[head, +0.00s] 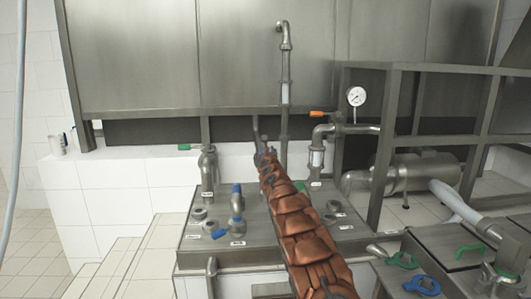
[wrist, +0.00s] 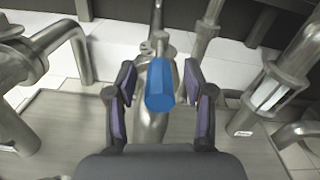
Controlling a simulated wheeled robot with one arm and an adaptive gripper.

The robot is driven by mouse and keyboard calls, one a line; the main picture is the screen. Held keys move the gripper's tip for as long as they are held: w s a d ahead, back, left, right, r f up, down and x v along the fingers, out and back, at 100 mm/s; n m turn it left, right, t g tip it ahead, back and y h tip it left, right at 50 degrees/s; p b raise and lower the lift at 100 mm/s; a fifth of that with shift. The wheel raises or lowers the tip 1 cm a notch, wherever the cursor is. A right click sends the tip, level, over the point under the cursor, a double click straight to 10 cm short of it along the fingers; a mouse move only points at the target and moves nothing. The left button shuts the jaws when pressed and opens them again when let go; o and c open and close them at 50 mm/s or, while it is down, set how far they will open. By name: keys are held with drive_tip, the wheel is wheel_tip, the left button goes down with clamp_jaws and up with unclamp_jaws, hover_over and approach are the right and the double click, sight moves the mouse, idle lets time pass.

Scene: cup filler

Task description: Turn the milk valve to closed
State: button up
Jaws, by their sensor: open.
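In the wrist view a blue valve handle (wrist: 160,86) points toward the camera, on top of an upright metal pipe (wrist: 153,130). My gripper (wrist: 160,76) is open, with one finger on each side of this handle. Visible gaps separate the fingers from it. In the head view my brown arm reaches over the metal counter, and the gripped area at its far end is mostly hidden. Which valve is the milk valve cannot be told, as the labels are too small to read.
The metal counter (head: 205,250) carries other valves with a green handle (head: 184,147), blue handles (head: 219,234) and an orange handle (head: 316,114). A gauge (head: 356,96) and metal frame (head: 385,150) stand right. Pipes flank my gripper, including a sight-glass pipe (wrist: 268,92).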

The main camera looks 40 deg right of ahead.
drive_tip(key=shift+c, duration=0.4)
clamp_jaws()
idle(0.4)
